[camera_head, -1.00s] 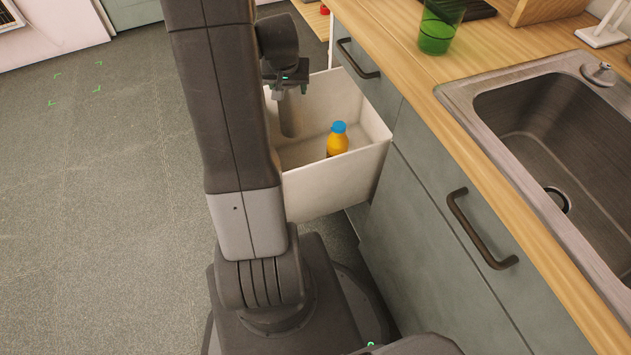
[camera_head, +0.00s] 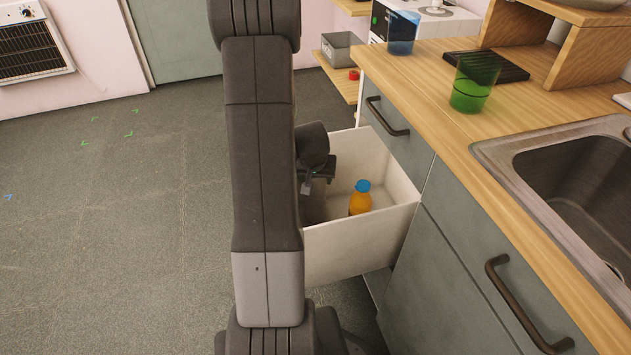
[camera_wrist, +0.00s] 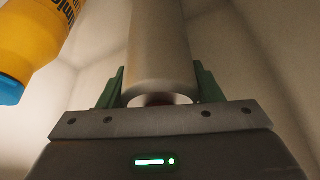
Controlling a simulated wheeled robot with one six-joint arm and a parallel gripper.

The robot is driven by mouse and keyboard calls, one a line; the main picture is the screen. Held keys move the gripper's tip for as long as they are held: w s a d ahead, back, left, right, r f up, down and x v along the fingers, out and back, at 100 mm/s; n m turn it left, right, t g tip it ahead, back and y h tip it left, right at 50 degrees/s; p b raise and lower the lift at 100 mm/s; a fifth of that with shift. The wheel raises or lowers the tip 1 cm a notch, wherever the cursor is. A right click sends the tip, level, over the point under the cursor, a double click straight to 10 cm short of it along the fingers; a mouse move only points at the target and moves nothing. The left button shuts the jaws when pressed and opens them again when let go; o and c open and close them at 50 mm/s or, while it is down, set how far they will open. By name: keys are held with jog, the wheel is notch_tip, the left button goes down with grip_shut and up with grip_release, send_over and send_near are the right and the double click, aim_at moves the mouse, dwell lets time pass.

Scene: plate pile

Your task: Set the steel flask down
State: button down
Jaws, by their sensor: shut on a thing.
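The steel flask (camera_wrist: 160,45) is a pale grey cylinder in the wrist view, standing between the green fingers of my gripper (camera_wrist: 158,85). My gripper is shut on it. In the head view my gripper (camera_head: 318,172) is inside the open white drawer (camera_head: 345,250), near its left side. The flask is mostly hidden there by my arm and the drawer's front wall. I cannot tell whether its base touches the drawer floor.
An orange bottle with a blue cap (camera_head: 361,200) stands in the drawer, right of my gripper; it also shows in the wrist view (camera_wrist: 30,45). The wooden counter (camera_head: 430,80) holds a green glass (camera_head: 470,90) and a sink (camera_head: 575,165).

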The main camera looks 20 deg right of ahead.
jog(key=shift+w+f, duration=0.1)
jog(key=shift+c, duration=2.1)
grip_release()
jog(key=p+v, duration=0.4)
jog(key=v, duration=0.8)
